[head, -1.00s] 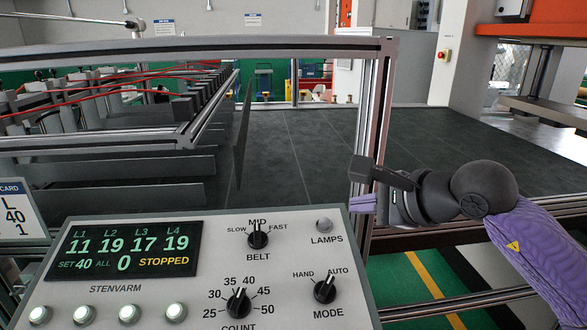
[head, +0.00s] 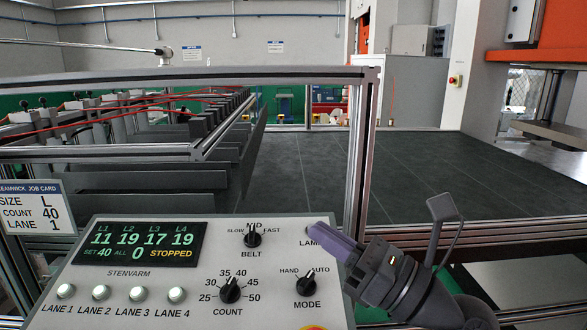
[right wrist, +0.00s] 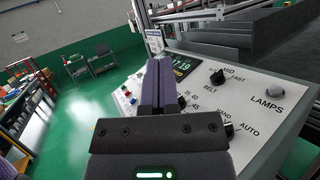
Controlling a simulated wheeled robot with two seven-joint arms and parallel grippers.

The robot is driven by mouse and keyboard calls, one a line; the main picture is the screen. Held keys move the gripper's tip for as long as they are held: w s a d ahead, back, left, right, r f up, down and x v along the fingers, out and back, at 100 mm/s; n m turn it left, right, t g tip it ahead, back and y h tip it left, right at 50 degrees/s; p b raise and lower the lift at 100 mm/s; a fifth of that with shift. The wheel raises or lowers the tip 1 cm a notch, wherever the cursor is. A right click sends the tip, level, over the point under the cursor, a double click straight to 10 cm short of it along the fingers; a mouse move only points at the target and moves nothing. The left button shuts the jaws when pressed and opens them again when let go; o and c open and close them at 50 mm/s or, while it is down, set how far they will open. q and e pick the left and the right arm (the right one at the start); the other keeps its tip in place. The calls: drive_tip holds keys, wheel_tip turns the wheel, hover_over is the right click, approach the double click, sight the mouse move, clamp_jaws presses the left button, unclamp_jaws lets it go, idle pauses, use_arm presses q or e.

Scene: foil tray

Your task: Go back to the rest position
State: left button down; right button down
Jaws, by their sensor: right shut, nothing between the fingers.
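My right gripper (head: 322,240) is at the right edge of the control panel (head: 210,215) in the head view, its purple fingers pointing up and left and covering part of the LAMPS label. It is shut and empty. In the right wrist view the closed fingers (right wrist: 157,84) lie side by side in front of the panel, which is behind them. I cannot tell whether they touch the panel. The panel's display (head: 138,246) reads 11, 19, 17, 19, set 40, all 0, STOPPED.
A metal frame (head: 200,76) stands behind the panel. Beyond it are a wide dark conveyor bed (head: 400,180) and lane dividers at left. A job card (head: 34,207) hangs left of the panel. Green floor, a cart and shelves (right wrist: 20,105) show at left in the right wrist view.

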drive_tip(key=d+f+n+t+h, duration=0.2)
drive_tip(key=d+f+n+h, duration=0.4)
drive_tip(key=n, duration=0.6)
drive_tip(key=s+d+f+n+t+h, duration=0.1)
drive_tip(key=d+f+n+h, duration=0.25)
drive_tip(key=n+h, duration=0.65)
drive_tip(key=d+f+n+t+h, duration=0.25)
drive_tip(key=f+n+h, duration=0.3)
drive_tip(key=n, duration=0.85)
drive_tip(key=s+a+f+m+g+y, duration=0.3)
drive_tip(key=s+f+m+g, duration=0.5)
drive_tip(key=s+f+g, duration=0.85)
drive_tip(key=s+d+f+b, duration=0.15)
drive_tip(key=f+b, duration=0.25)
drive_tip(key=f, duration=0.7)
drive_tip(key=s+f+t+b, duration=0.15)
drive_tip(key=f+b, duration=0.25)
drive_tip(key=f, duration=0.6)
drive_tip(key=s+f+b, duration=0.2)
drive_tip(key=f+b, duration=0.2)
drive_tip(key=f, duration=0.7)
drive_tip(key=s+d+f+b, duration=0.1)
drive_tip(key=s+f+b, duration=0.3)
drive_tip(key=f, duration=0.5)
drive_tip(key=s+d+f+g+b, duration=0.1)
drive_tip(key=s+f+b, duration=0.3)
drive_tip(key=s+f, duration=0.5)
drive_tip(key=shift+s+d+f+n+b, duration=0.3)
drive_tip(key=shift+d+b, duration=0.1)
drive_tip(key=shift+d, duration=0.15)
